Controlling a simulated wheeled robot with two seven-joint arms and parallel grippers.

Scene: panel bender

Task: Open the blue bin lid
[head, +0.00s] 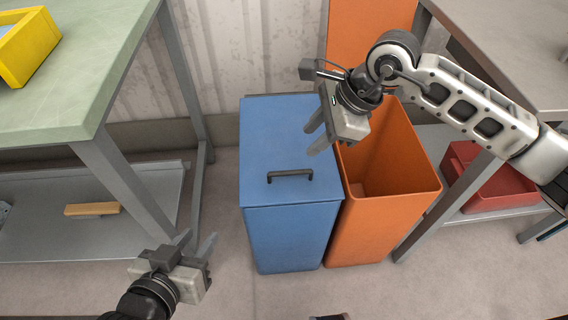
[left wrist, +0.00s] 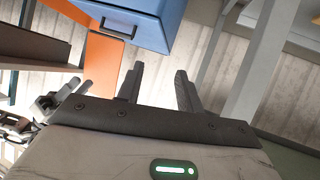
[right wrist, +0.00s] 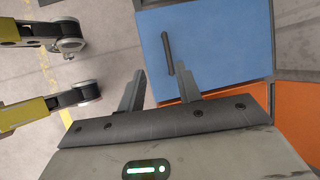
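The blue bin (head: 285,235) stands on the floor in the middle of the head view. Its flat lid (head: 280,150) is down and has a dark handle (head: 290,175) near its front edge. My right gripper (head: 314,138) is open and empty above the right side of the lid. In the right wrist view, the handle (right wrist: 168,54) lies beyond the fingers (right wrist: 160,85), apart from them. My left gripper (head: 198,248) is open and empty, low and left of the bin. The left wrist view shows the blue bin (left wrist: 150,22) beyond its fingers (left wrist: 158,80).
An orange bin (head: 385,215) stands open right of the blue bin, its orange lid (head: 365,35) raised. A green-topped table (head: 100,60) with a yellow tray (head: 28,45) is at left. A grey bench (head: 510,50) with a red crate (head: 485,185) below is at right. Floor in front is mostly clear.

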